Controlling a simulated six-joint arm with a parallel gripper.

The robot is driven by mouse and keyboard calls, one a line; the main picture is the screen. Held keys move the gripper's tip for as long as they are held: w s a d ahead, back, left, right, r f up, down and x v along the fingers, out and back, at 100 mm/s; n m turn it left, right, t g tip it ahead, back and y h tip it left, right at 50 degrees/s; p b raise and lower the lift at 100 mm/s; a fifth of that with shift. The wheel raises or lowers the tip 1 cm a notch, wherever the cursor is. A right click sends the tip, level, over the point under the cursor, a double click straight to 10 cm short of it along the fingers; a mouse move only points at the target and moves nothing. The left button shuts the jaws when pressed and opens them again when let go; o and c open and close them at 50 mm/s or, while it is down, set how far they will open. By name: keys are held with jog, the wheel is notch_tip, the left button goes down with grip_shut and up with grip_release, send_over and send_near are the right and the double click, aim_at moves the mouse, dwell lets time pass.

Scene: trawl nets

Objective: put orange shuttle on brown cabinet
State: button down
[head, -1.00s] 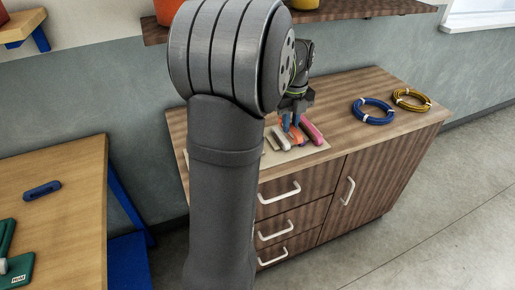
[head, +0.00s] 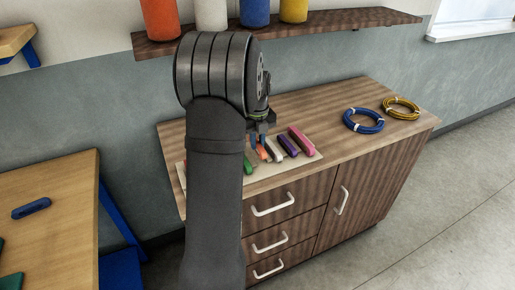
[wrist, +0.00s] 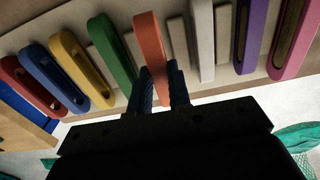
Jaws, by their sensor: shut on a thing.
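The orange shuttle (wrist: 150,48) is between the two fingers of my gripper (wrist: 160,88) in the wrist view, with its far end extending past the fingertips. In the head view the orange shuttle (head: 262,152) shows just below my gripper (head: 258,140), between a green and a whitish shuttle. My gripper is shut on it. It is over the light board on top of the brown cabinet (head: 310,100); whether the shuttle touches the board I cannot tell. My arm hides the left part of the board in the head view.
A green shuttle (wrist: 112,60) lies left of the orange one; whitish (wrist: 201,40), purple (wrist: 250,38) and pink (wrist: 297,42) ones lie right. Blue (head: 363,119) and yellow (head: 402,107) rope coils sit on the cabinet's right. A shelf (head: 345,22) with cylinders hangs above.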

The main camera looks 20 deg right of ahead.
aim_at(258, 143)
jog(key=shift+f, duration=1.55)
jog(key=shift+f, duration=0.2)
jog(key=c, duration=1.3)
grip_release()
jog(key=shift+c, duration=0.2)
jog(key=shift+r, duration=0.15)
notch_tip(258, 143, up, 12)
